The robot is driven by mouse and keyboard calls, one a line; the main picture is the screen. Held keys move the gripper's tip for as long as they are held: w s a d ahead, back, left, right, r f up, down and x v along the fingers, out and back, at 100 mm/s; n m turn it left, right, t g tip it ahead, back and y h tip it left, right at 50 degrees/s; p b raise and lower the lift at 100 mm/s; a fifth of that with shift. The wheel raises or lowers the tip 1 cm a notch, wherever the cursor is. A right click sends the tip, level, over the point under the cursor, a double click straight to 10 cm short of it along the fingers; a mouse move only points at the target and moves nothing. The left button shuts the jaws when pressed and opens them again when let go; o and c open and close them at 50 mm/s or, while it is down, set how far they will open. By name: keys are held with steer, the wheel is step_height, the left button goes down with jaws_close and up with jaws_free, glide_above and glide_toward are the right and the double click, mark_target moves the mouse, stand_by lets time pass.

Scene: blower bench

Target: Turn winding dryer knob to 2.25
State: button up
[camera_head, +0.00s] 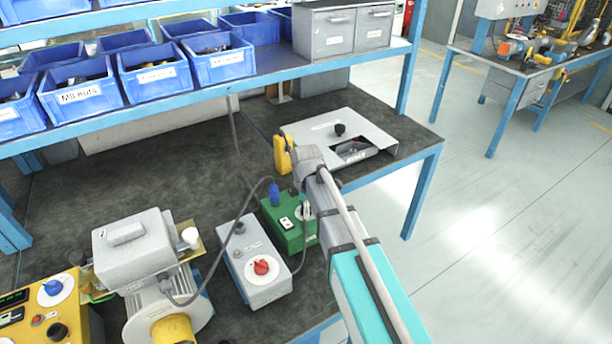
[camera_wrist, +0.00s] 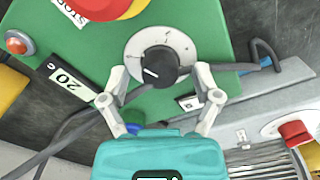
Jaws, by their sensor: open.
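A green box (camera_wrist: 190,30) fills the upper middle of the wrist view. On it a black knob (camera_wrist: 157,68) sits on a round white dial (camera_wrist: 170,43). The knob's white line points to the lower left; the dial marks are too small to read. My gripper (camera_wrist: 161,71) is open, with one fingertip on each side of the knob. I cannot tell whether either fingertip touches it. In the head view the green box (camera_head: 285,234) stands near the bench's front edge, partly hidden by my arm. Its knob is not clear there.
A grey box with a red knob (camera_head: 261,267) stands left of the green box, with dark cables beside it. A blue part (camera_head: 274,194) and a yellow tool (camera_head: 282,154) stand near my arm. A large red button (camera_wrist: 100,8) is close above the gripper's left side.

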steer(key=m, duration=0.8)
steer(key=shift+m, duration=0.4)
step_height(320, 180, up, 14)
steer(key=p, duration=1.3)
steer(key=shift+p, duration=0.4)
steer(key=shift+f, duration=0.1)
steer(key=s+d+m, duration=0.5)
steer(key=s+d, duration=0.1)
steer(key=d, duration=0.4)
steer(key=s+d+m, duration=0.5)
steer(key=s+d, duration=0.2)
steer(key=d, duration=0.4)
steer(key=shift+s, duration=0.2)
